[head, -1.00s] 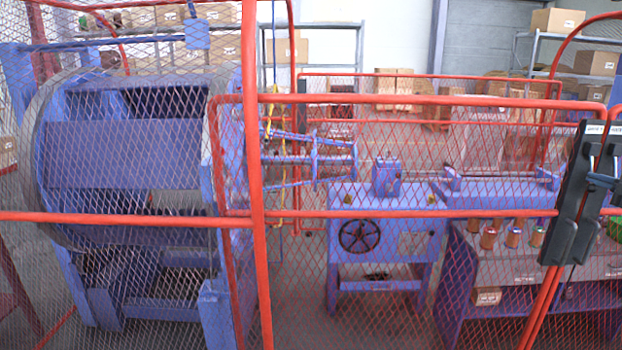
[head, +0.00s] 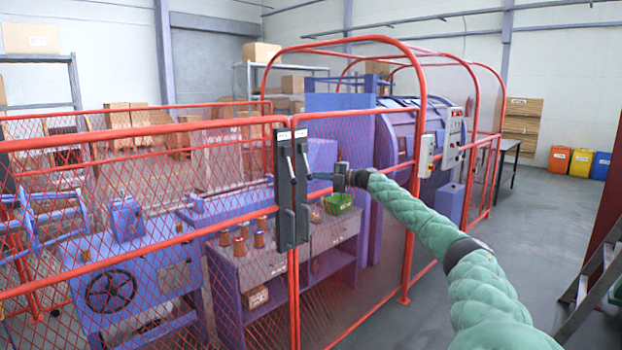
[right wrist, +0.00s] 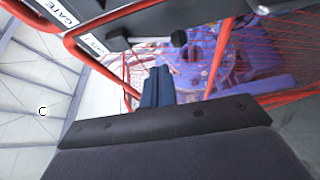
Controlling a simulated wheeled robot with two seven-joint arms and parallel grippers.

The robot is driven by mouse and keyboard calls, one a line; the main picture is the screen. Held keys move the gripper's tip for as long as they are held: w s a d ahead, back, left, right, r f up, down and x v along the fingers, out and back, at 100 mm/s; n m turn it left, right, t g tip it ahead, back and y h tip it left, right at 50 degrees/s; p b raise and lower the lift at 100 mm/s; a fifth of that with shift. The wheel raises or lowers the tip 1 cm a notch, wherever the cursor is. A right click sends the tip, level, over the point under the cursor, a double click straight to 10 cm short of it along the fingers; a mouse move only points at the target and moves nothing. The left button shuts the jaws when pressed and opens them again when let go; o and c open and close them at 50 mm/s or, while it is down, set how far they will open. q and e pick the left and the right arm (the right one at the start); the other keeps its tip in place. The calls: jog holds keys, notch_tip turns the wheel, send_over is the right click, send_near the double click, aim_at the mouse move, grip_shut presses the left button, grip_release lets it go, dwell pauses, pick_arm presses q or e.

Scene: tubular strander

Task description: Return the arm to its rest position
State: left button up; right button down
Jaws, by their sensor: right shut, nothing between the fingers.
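My right arm, in a green quilted sleeve, reaches from the lower right to the gate in the head view. My right gripper (head: 322,176) is shut and empty, its fingers pointing left beside the gate's black latch plates (head: 285,195). Whether it touches them I cannot tell. In the right wrist view its dark blue fingers (right wrist: 158,86) are together, with red gate bars and white labels beyond. My left gripper is not in view.
A red mesh fence (head: 110,265) runs across the left in front of the blue machine. Behind it stands a bench with copper spools (head: 259,239) and a green bin (head: 338,204). A control box (head: 425,156) hangs on the cage. The grey floor at right is mostly open; a stepladder (head: 590,300) stands there.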

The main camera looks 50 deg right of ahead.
jog(key=shift+s+d, duration=0.15)
jog(key=shift+s, duration=0.1)
